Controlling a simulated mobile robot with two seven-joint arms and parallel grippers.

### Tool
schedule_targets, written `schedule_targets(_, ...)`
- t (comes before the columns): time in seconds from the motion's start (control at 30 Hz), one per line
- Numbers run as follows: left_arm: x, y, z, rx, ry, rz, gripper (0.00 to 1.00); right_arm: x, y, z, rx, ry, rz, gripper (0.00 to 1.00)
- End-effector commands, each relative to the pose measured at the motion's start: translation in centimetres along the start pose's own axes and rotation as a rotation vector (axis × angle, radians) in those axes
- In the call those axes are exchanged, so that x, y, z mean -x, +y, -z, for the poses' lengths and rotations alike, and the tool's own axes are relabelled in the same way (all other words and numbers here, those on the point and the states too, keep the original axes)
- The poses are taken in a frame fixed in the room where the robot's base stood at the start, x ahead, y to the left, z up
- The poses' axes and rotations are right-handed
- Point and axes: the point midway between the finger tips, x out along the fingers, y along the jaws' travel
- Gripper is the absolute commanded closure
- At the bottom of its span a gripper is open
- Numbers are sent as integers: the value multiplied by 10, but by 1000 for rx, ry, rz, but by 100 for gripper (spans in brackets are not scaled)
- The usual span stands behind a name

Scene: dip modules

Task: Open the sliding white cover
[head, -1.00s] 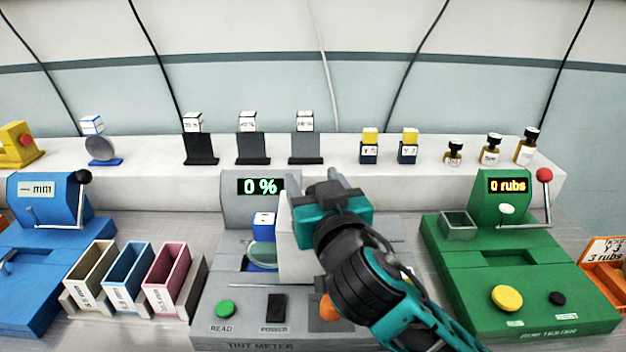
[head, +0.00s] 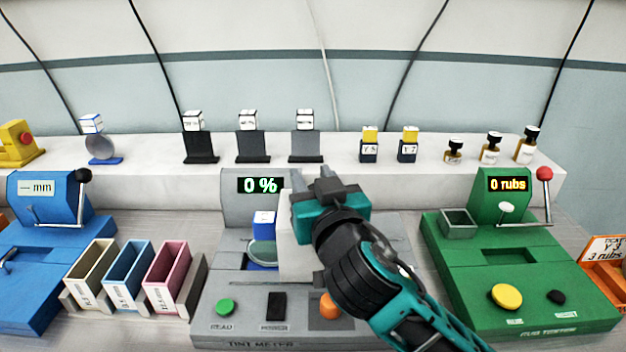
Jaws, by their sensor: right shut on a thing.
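The white sliding cover (head: 296,250) stands on the grey tint meter (head: 215,290), right of its sample slot. My right gripper (head: 322,192) is at the cover's upper right and shut on it; the fingertips are partly hidden by the gripper body. Left of the cover, a round greenish lens (head: 262,252) on a blue holder with a white-and-blue tag shows in the uncovered slot. My left gripper is not in view.
The green rub tester (head: 520,275) stands to the right and the blue thickness gauge (head: 40,250) to the left. Three bins, beige, blue and pink (head: 168,275), stand between gauge and meter. A white shelf (head: 340,180) behind carries samples and bottles.

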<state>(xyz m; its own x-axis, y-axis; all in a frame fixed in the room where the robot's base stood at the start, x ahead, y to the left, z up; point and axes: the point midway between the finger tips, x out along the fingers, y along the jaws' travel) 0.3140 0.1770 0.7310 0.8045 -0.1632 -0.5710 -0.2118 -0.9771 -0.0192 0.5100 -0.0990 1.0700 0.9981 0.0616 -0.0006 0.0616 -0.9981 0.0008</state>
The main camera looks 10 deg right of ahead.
Motion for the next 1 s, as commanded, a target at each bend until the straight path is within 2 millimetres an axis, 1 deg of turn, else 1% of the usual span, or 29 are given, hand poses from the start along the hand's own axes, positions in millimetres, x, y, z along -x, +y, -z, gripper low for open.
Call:
schedule_targets(0.2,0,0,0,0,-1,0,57,0,0,0,0,0,0,100)
schedule_targets(0.27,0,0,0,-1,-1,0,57,1,3,0,0,-1,-1,100)
schedule_targets(0.43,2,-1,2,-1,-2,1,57,7,27,-1,-2,-4,-4,100)
schedule_targets(0.53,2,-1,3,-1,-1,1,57,10,36,-1,-1,-3,-2,100)
schedule_targets(0.83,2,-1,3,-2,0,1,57,10,39,0,0,0,-1,100)
schedule_targets(0.87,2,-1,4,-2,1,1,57,10,39,0,0,0,-1,60)
schedule_targets(1.0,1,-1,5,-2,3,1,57,10,39,0,0,1,0,46)
